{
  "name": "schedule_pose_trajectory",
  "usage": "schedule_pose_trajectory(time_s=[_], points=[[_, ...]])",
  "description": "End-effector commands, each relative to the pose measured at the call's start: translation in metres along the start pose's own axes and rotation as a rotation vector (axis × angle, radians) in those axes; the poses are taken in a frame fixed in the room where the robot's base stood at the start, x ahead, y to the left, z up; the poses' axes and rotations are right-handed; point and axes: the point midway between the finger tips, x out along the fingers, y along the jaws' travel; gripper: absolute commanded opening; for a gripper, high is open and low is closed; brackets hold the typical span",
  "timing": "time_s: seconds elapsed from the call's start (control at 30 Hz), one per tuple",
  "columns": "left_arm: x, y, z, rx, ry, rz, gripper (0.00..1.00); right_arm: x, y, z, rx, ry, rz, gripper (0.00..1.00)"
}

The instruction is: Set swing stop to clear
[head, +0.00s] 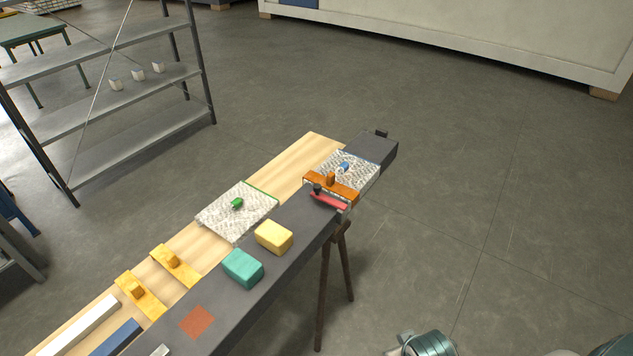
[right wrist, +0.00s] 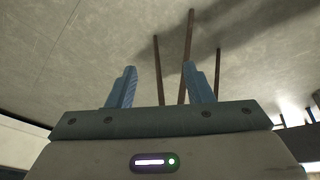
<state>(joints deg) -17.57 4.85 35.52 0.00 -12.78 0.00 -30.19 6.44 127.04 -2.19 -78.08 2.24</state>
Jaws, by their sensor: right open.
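A red bar (head: 329,201) with a dark knob at its left end lies at the near edge of the far-end fixture; it looks like the swing stop. An orange crosspiece (head: 345,191) with an upright block lies just behind it. Behind that is a speckled plate (head: 352,165) with a blue-and-white piece (head: 343,168) on it. Whether the red bar touches the crosspiece is too small to tell. My right gripper (right wrist: 160,88) is open and empty in the right wrist view, with the floor and thin brown legs beyond it. My left gripper is not in view.
The long narrow bench (head: 285,222) holds a yellow block (head: 274,236), a teal block (head: 242,267), another speckled plate (head: 222,217) with a green piece, and two yellow handled pieces. A brown trestle leg (head: 325,290) stands below.

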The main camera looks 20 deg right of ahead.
Motion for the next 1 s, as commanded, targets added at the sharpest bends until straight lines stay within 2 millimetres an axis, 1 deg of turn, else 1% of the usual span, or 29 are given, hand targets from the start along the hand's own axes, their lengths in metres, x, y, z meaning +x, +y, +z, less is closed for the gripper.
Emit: schedule_pose_trajectory(time_s=[0.03, 0.1, 0.13, 0.23, 0.4, 0.47, 0.57, 0.67, 0.77, 0.8, 0.83, 0.9, 1.0], points=[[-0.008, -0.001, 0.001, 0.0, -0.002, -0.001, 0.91, -0.02, 0.005, -0.014, 0.018, 0.034, 0.019, 0.47], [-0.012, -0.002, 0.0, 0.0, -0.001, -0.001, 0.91, -0.037, 0.017, -0.036, 0.072, 0.101, 0.071, 0.47], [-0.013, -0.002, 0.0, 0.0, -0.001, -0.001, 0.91, -0.039, 0.021, -0.045, 0.096, 0.131, 0.093, 0.47], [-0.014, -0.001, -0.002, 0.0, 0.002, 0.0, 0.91, -0.041, 0.036, -0.073, 0.167, 0.229, 0.159, 0.47], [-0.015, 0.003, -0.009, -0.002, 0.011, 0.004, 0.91, -0.035, 0.057, -0.121, 0.267, 0.407, 0.25, 0.47], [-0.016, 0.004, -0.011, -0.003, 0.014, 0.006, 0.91, -0.033, 0.064, -0.138, 0.294, 0.474, 0.275, 0.47], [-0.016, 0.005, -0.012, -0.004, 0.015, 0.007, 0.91, -0.029, 0.072, -0.169, 0.329, 0.595, 0.307, 0.47], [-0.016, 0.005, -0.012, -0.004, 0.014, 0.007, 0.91, -0.024, 0.077, -0.206, 0.35, 0.737, 0.323, 0.47], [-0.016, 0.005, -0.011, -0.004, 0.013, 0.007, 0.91, -0.018, 0.074, -0.252, 0.341, 0.909, 0.306, 0.47], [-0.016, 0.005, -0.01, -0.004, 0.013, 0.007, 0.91, -0.016, 0.069, -0.273, 0.326, 0.983, 0.281, 0.47], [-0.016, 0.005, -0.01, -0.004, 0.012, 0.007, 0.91, -0.014, 0.063, -0.289, 0.307, 1.036, 0.257, 0.47], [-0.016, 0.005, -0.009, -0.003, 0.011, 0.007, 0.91, -0.009, 0.046, -0.322, 0.256, 1.137, 0.18, 0.47], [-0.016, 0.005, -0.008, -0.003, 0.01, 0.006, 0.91, 0.0, 0.018, -0.355, 0.176, 1.218, 0.056, 0.47]])
